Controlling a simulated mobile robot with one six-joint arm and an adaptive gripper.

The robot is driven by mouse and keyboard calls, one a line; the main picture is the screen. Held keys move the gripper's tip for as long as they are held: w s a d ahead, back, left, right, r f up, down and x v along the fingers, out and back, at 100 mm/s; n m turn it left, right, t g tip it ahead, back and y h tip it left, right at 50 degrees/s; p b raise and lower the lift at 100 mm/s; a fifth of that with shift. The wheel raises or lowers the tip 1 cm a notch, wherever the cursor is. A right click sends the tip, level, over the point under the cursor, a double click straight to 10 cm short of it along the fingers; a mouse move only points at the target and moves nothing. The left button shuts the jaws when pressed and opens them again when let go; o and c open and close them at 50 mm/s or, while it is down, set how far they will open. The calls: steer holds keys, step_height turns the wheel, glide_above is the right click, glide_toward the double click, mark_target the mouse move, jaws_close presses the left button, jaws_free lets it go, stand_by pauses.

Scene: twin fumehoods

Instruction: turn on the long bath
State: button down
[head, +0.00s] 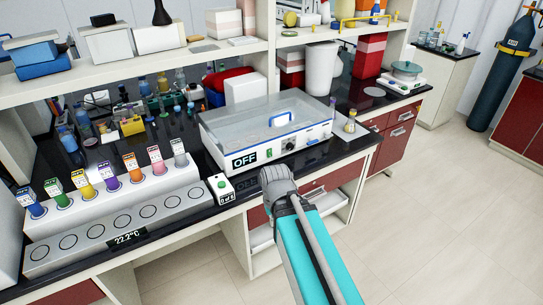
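The long bath (212,146) is a wide white box on the black bench, with a clear lid and a blue handle (285,120). Its front display (245,161) reads OFF. The front also has a small green switch (269,153), a dark round knob (290,144) and small controls further right. My gripper (275,172) is grey and sits in front of the bath's front face, just below the switch and knob in the picture. Its fingertips are too small and hidden to tell if they are open. I cannot tell whether it touches the bath.
A small white box with a green button (222,186) stands left of my gripper. A long white block with wells (130,221) reads 22.2°C, with several coloured labelled tubes behind it. A small flask (350,124) stands right of the bath. The floor at right is clear.

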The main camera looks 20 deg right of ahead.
mark_target(270, 153)
steer(key=w+d+r+m+t, duration=0.2)
steer(key=w+d+m, duration=0.2)
steer(key=w, duration=0.3)
steer(key=w+d+r+m+t+y, duration=0.1)
steer(key=w+d+r+m+t, duration=0.1)
steer(key=w, duration=0.6)
steer(key=w+d+r+m+t+y, duration=0.1)
steer(key=w+d+r+m+t, duration=0.1)
steer(key=w+d+m+t, duration=0.2)
steer(key=w+d+m, duration=0.1)
steer(key=w+m, duration=0.2)
steer(key=m, duration=0.1)
steer(key=shift+w+d+m+p, duration=0.3)
steer(key=shift+w+d+p, duration=0.1)
steer(key=shift+f, duration=0.15)
steer(key=b+x, duration=0.7)
steer(key=x, duration=0.3)
steer(key=shift+w+a+b, duration=0.1)
steer(key=shift+a+b, duration=0.05)
steer(key=shift+b, duration=0.15)
steer(key=w, duration=0.2)
steer(key=shift+w+a, duration=0.4)
steer(key=shift+w+a+f, duration=0.1)
steer(key=shift+w+a, duration=0.1)
steer(key=shift+w, duration=0.3)
